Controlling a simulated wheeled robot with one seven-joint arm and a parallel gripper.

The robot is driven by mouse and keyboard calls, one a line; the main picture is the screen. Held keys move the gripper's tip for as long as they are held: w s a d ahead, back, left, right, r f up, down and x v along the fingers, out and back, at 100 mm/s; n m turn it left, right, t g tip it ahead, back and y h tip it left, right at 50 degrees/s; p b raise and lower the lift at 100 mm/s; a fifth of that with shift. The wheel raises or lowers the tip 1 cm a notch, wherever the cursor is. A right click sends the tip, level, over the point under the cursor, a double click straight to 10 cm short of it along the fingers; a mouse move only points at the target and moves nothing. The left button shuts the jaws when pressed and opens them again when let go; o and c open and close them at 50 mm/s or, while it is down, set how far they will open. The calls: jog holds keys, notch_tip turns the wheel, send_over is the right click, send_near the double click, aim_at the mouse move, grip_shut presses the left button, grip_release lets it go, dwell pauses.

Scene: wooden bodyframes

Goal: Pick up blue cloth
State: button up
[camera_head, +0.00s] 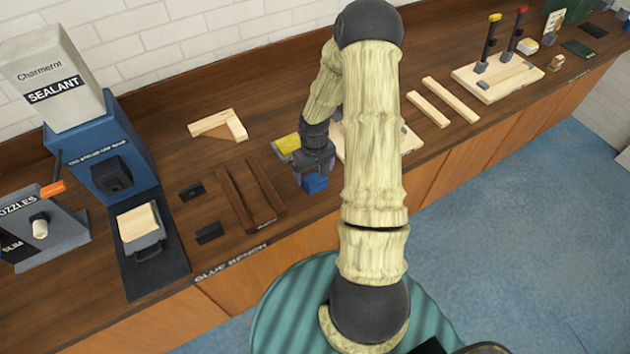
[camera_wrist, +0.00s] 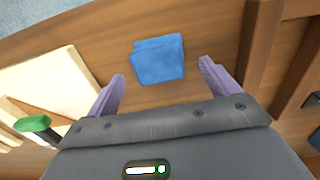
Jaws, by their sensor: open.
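The blue cloth (camera_wrist: 158,59) is a small folded square lying on the brown wooden bench. In the wrist view it sits just beyond and between the two purple fingertips of my gripper (camera_wrist: 160,82). My gripper is open, with a clear gap on both sides of the cloth and no contact that I can see. In the head view the blue cloth (camera_head: 314,183) shows just below my gripper (camera_head: 315,165), near the bench's front edge. My arm hides part of the bench to the right of it.
A dark wooden frame (camera_head: 229,198) lies left of the cloth. A pale board (camera_wrist: 50,85) lies on the other side, partly behind my arm. A yellow-topped object (camera_head: 287,144) is close behind my gripper. A blue sealant machine (camera_head: 100,160) stands farther left.

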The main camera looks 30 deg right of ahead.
aim_at(315, 179)
jog(key=shift+s+f+p, duration=0.1)
jog(key=shift+f+p, duration=0.4)
jog(key=shift+f, duration=1.45)
jog(key=c, duration=1.1)
